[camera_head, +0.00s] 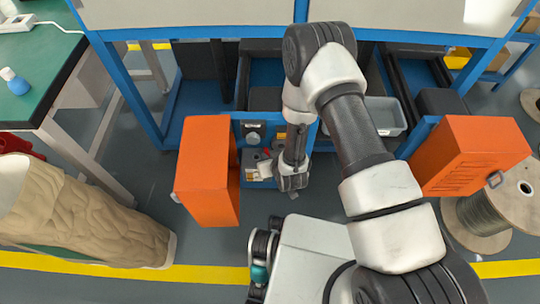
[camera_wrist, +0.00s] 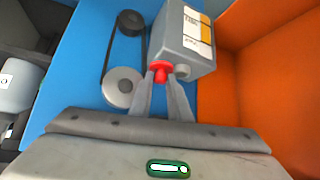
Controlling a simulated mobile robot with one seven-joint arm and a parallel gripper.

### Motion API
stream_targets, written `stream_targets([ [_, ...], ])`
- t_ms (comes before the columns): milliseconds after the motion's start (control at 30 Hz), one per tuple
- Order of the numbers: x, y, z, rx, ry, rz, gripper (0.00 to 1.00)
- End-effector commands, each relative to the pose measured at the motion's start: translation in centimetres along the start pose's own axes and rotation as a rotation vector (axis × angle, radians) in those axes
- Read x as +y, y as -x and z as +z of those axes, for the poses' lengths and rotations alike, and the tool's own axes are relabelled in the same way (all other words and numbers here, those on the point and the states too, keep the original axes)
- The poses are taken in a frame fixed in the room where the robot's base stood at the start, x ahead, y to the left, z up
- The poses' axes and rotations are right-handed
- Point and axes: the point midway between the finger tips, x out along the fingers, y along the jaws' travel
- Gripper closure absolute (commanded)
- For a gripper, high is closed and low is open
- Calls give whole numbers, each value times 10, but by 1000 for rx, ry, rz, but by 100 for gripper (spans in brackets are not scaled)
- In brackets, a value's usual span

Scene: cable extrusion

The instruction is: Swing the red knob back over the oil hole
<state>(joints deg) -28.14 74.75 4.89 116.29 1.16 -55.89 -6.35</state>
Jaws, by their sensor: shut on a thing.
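The red knob (camera_wrist: 160,71) shows in the wrist view at the lower left corner of a grey box (camera_wrist: 183,40) with a yellow and white label. My gripper (camera_wrist: 162,82) is shut on the knob, with one fingertip at each side of it. In the head view my gripper (camera_head: 262,170) reaches into the blue machine bay between two open orange doors. The oil hole cannot be made out; a short grey round stub (camera_wrist: 183,73) sits just right of the knob.
A belt with two pulleys (camera_wrist: 122,88) is on the blue panel left of the knob. An orange door (camera_wrist: 262,75) stands close on the right in the wrist view. In the head view, orange doors stand left (camera_head: 208,170) and right (camera_head: 470,157) of my arm.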

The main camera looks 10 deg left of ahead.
Motion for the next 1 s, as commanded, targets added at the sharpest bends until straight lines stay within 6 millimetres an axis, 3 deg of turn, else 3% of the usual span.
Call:
stream_targets([
  [1000,-33,-7,-7,1,-419,417,100],
])
